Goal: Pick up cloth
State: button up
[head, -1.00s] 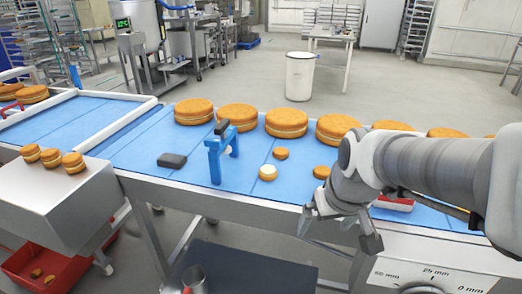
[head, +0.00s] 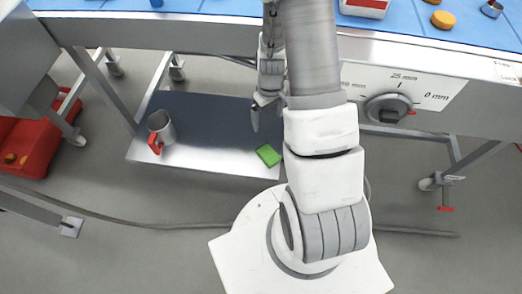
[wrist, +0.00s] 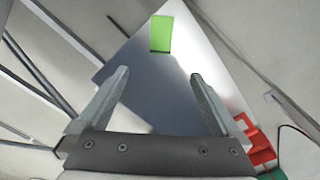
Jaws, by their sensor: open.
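The green cloth (head: 268,155) lies as a small flat rectangle on the dark lower shelf (head: 215,115) under the conveyor table, near the shelf's front edge. It also shows in the wrist view (wrist: 161,33), at the top middle, beyond the fingertips. My gripper (head: 268,114) hangs beside the table's front, above the shelf, partly hidden by my arm. In the wrist view my gripper (wrist: 160,76) is open with nothing between its fingers. It is apart from the cloth.
The table's steel front edge (head: 180,34) and a dial (head: 388,108) are close to my arm. A red crate (head: 35,145) is on the floor at left.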

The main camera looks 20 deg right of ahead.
notch_tip(320, 180, down, 3)
jog(key=b, duration=0.4)
send_over(267, 151)
jog(key=f, duration=1.1)
jog(key=shift+s, duration=0.2)
jog(key=shift+w+f+b, duration=0.15)
jog(key=shift+f+b, duration=1.3)
jog(key=shift+f, duration=1.7)
jog(key=c, duration=1.4)
notch_tip(267, 151, up, 10)
jog(key=p, duration=0.3)
jog(key=shift+p, duration=0.4)
jog(key=shift+c, duration=0.2)
